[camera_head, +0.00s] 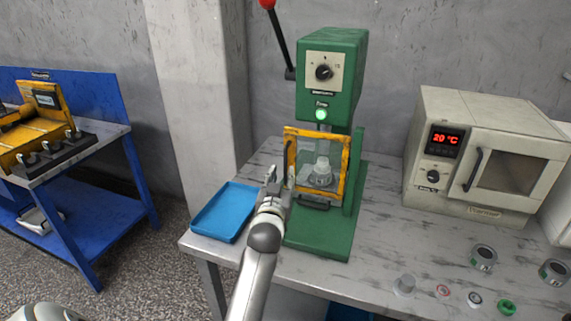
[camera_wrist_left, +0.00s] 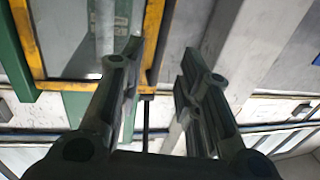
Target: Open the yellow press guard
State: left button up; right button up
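The yellow press guard (camera_head: 347,165) is a yellow-framed clear panel across the front of the green press (camera_head: 333,85). It looks shut, with a metal part visible behind the panel. A dark handle (camera_head: 289,157) runs along its left side. My left gripper (camera_head: 278,178) is just left of the guard's lower left side. In the left wrist view, its two fingers (camera_wrist_left: 158,68) are apart with nothing between them, and the yellow frame (camera_wrist_left: 153,35) is beside and beyond the left finger. Contact with the guard cannot be told. My right gripper is not in view.
A blue tray (camera_head: 225,213) lies left of the press. An oven (camera_head: 490,155) reading 20 °C stands at the right. Several small parts, including a clear cup (camera_head: 405,285), lie at the table's front right. A red-knobbed lever (camera_head: 279,40) rises left of the press head.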

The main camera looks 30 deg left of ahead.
aim_at(285, 166)
pick_arm(q)
jog(key=shift+p+x, duration=0.3)
jog(key=shift+x, duration=3.3)
grip_shut()
